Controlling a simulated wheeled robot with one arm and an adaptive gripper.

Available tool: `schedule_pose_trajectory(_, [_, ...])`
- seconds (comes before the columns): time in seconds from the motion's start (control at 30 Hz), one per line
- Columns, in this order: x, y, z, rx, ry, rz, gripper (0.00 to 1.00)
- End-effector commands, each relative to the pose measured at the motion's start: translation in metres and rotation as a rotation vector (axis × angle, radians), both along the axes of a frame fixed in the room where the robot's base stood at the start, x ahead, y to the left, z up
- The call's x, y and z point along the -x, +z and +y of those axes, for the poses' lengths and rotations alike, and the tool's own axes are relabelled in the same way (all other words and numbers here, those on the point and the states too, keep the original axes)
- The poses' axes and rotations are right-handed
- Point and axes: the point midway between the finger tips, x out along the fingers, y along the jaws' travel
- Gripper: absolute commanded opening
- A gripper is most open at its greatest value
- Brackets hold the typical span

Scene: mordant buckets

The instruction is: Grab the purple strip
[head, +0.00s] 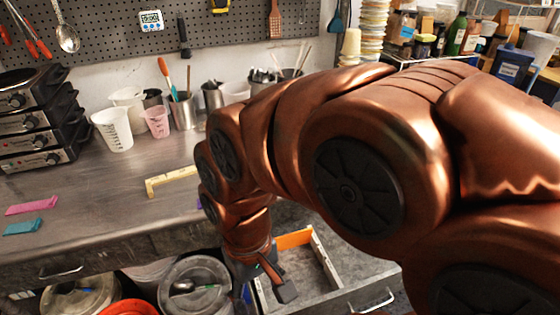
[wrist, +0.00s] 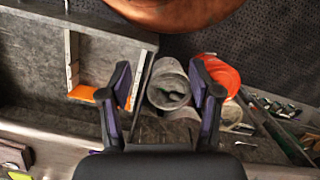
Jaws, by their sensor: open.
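A small purple piece (head: 200,203) shows on the counter beside my arm in the head view; the arm hides the rest, so its shape is unclear. A magenta-pink strip (head: 31,205) lies on the counter at the far left, with a teal strip (head: 23,227) just in front of it. My gripper (wrist: 160,82) is open and empty, pointing down, with purple pads on its fingers. In the head view it is low, beside the open drawer and well right of the pink and teal strips. No loose purple strip can be made out in the wrist view.
The open drawer (head: 352,293) holds an orange piece (head: 294,239). A lidded grey bucket (head: 195,282) and a red-orange bucket (head: 128,308) stand below the counter (head: 95,220). A yellow angled piece (head: 170,181) lies on the counter. Black stacked appliances (head: 40,115) stand at back left.

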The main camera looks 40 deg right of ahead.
Motion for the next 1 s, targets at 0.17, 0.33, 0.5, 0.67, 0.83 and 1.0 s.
schedule_pose_trajectory(0.17, [-0.038, 0.006, 0.000, -0.051, -0.212, 0.033, 0.71])
schedule_pose_trajectory(0.33, [-0.084, 0.011, -0.008, -0.117, -0.446, 0.069, 0.71])
schedule_pose_trajectory(0.5, [-0.127, 0.013, -0.028, -0.184, -0.678, 0.113, 0.71])
schedule_pose_trajectory(0.67, [-0.166, 0.012, -0.057, -0.252, -0.896, 0.157, 0.71])
schedule_pose_trajectory(0.83, [-0.203, 0.007, -0.099, -0.327, -1.124, 0.206, 0.71])
schedule_pose_trajectory(1.0, [-0.232, 0.000, -0.152, -0.406, -1.347, 0.256, 0.71])
